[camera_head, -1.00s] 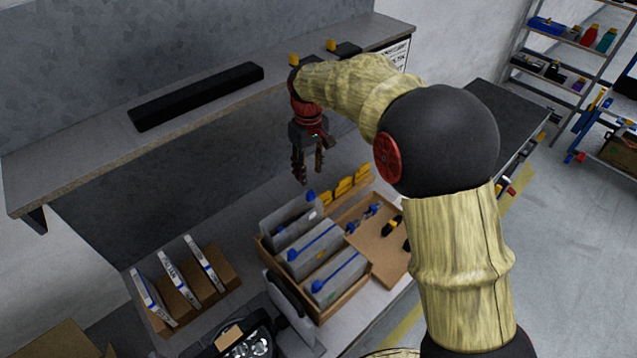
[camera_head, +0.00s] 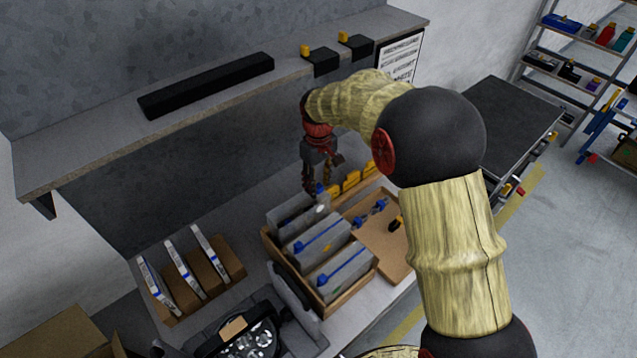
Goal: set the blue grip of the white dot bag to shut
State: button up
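Several grey bags with blue strips stand upright in a wooden crate (camera_head: 337,306) on the bench. The back bag (camera_head: 287,217) has a blue grip (camera_head: 320,188) near its right end, with a small white mark under it, so I take it for the white dot bag. My gripper (camera_head: 317,183) points down just over that end of the bag, its fingers apart. Whether a finger touches the blue grip I cannot tell. The middle bag (camera_head: 318,243) and front bag (camera_head: 342,272) have blue grips at their left ends.
Yellow-topped items (camera_head: 352,183) stand in a row behind a brown board (camera_head: 382,240) with blue and black tools. White-edged folders in a cardboard rack (camera_head: 230,258) stand at left. A shelf (camera_head: 215,118) with a black bar (camera_head: 207,85) overhangs the bench.

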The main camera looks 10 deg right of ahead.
jog(key=shift+c, duration=0.8)
jog(key=c, duration=0.7)
grip_shut()
